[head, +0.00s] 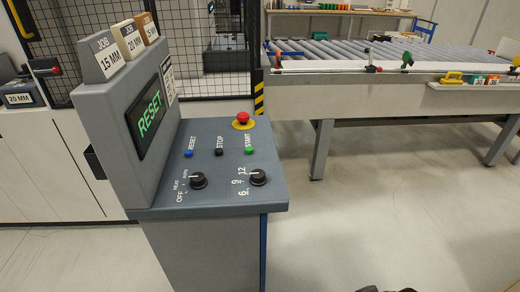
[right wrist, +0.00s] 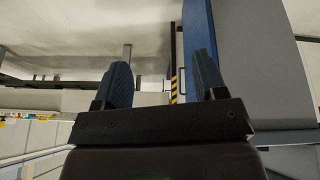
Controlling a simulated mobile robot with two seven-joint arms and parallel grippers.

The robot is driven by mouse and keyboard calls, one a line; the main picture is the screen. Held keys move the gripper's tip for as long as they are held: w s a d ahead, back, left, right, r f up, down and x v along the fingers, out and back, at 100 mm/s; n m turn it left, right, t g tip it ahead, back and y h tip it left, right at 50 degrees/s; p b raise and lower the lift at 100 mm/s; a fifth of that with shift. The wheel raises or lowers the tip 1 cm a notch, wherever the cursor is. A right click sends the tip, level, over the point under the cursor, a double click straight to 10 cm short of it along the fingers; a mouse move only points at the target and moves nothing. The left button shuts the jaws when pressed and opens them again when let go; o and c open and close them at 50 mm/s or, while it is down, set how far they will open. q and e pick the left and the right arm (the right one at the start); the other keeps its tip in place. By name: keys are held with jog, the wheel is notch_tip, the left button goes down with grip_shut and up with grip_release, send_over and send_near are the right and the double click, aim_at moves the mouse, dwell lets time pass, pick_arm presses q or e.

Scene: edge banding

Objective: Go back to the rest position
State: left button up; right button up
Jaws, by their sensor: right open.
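My right gripper (right wrist: 163,78) shows in the right wrist view with its two dark blue fingers spread apart and nothing between them. In the head view only a small dark shape shows at the bottom edge, right of centre; I cannot tell which part of me it is. My left gripper is not in view. The grey control console (head: 225,140) stands in front of me in the head view. Its screen (head: 150,110) reads RESET in green. The right gripper appears clear of the console, whose grey side seems to show in the right wrist view (right wrist: 247,60).
The console has a red emergency button (head: 243,118), coloured push buttons and two black knobs (head: 258,177). A roller conveyor table (head: 400,98) stands at the back right. A black mesh fence (head: 85,50) is behind the console. The floor (head: 370,220) right of the console is clear.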

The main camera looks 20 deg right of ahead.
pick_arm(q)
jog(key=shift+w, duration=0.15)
pick_arm(e)
jog(key=w+f+t, duration=0.6)
jog(key=f+t, duration=0.1)
jog(key=f, duration=0.2)
jog(key=shift+w+n+y, duration=0.15)
jog(key=shift+n+y, duration=0.25)
jog(key=shift+f, duration=0.1)
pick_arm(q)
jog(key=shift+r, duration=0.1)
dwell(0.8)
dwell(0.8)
